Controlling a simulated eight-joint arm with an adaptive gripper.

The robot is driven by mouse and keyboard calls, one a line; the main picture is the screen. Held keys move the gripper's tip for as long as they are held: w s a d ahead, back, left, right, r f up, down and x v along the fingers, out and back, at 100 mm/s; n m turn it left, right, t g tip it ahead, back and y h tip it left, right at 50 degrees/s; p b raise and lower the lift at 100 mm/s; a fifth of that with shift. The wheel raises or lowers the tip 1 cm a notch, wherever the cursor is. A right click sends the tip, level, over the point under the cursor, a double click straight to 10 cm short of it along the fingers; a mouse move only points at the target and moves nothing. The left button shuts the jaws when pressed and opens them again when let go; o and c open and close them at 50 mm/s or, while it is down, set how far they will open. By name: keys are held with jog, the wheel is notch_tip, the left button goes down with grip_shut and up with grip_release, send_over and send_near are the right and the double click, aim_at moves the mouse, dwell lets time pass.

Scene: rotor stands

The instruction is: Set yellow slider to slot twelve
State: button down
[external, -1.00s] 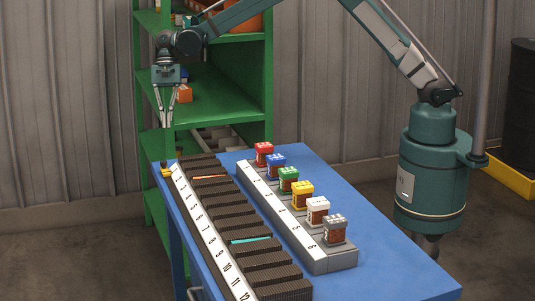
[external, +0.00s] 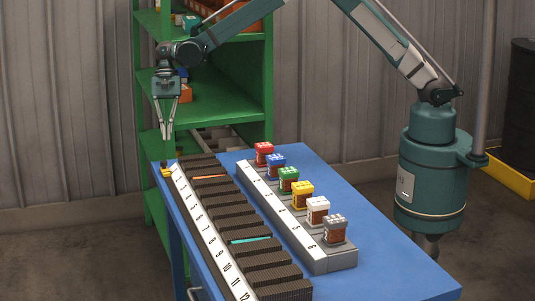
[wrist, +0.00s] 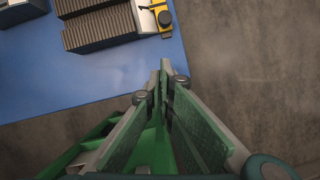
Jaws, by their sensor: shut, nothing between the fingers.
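The yellow slider (external: 167,172) with its black knob sits at the far left end of the white numbered strip (external: 207,232), beside slot one. It also shows at the top of the wrist view (wrist: 163,20), next to the dark ribbed blocks. My gripper (external: 167,136) hangs above the far left corner of the table, higher than the slider and apart from it. Its fingers point down and their tips meet, with nothing between them. Slot twelve's number (external: 243,295) is at the near end of the strip.
Dark ribbed blocks (external: 222,211) line the strip, with an orange piece (external: 210,178) and a teal piece (external: 250,240) among them. A grey stand (external: 311,250) holds several coloured-top blocks. A green shelf (external: 255,90) stands behind the blue table (external: 385,262).

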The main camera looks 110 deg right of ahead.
jog(key=x, duration=0.5)
jog(key=shift+f, duration=0.25)
jog(key=a, duration=0.1)
jog(key=w+a, duration=0.1)
jog(key=a, duration=0.1)
jog(key=shift+a+f, duration=0.15)
jog(key=shift+a, duration=0.4)
jog(key=a+b, duration=0.8)
jog(key=a, duration=7.2)
jog(key=shift+r, duration=0.2)
jog(key=shift+d+r, duration=0.15)
jog(key=shift+r, duration=0.35)
jog(key=v, duration=1)
jog(key=shift+d+r, duration=0.3)
jog(key=shift+d, duration=0.1)
